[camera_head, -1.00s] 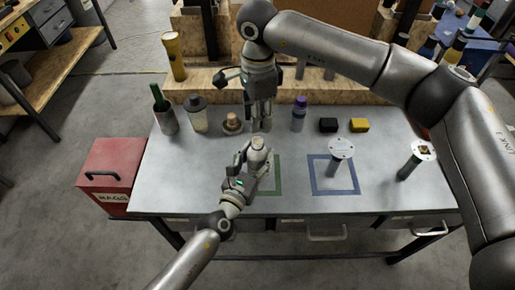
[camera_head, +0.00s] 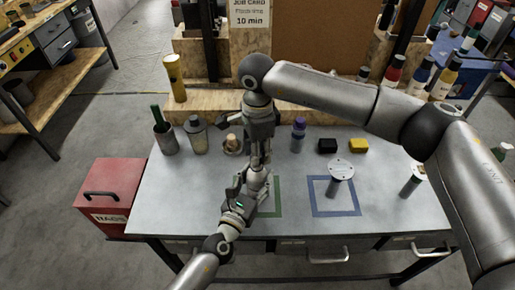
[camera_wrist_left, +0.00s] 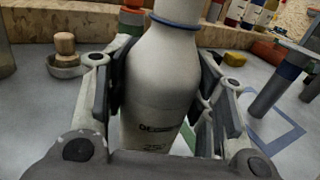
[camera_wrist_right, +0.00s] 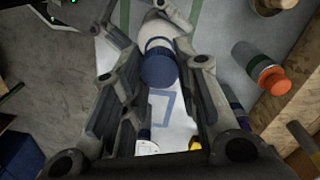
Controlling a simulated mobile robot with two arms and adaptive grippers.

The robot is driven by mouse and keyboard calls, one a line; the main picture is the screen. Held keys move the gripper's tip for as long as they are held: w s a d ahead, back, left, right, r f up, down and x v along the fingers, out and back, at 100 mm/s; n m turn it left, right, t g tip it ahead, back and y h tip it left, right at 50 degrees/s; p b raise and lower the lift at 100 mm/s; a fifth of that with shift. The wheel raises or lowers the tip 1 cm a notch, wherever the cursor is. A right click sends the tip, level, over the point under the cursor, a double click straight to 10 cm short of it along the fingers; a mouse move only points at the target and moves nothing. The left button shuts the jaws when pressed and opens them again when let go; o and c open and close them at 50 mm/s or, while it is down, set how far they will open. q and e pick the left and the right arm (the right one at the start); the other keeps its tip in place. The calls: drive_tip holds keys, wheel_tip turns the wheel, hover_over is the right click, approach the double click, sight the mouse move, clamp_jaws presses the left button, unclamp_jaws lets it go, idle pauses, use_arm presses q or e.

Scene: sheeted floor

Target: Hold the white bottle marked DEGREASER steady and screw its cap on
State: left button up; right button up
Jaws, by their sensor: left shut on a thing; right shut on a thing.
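The white bottle (camera_wrist_left: 160,85) stands upright in the left wrist view, its label partly readable as "DE". My left gripper (camera_head: 250,188) is shut around its body; it also fills the sides of the left wrist view (camera_wrist_left: 165,100). A blue ring (camera_wrist_left: 176,22) circles the bottle's neck. My right gripper (camera_head: 260,150) points down directly above the bottle. In the right wrist view a blue cap (camera_wrist_right: 158,70) sits between the right fingers, in line with the bottle's neck. I cannot tell whether the cap's thread has engaged. The bottle (camera_head: 257,174) is mostly hidden in the head view.
A green tape square (camera_head: 279,194) lies by the bottle, a blue one (camera_head: 355,208) to the right. A canister (camera_head: 340,173) stands on the blue square. Along the back are a purple-capped bottle (camera_head: 298,138), a grey-topped bottle (camera_head: 197,136) and a yellow block (camera_head: 359,146).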

sight(257, 180)
drive_tip(key=shift+f, duration=0.55)
drive_tip(key=shift+f, duration=0.55)
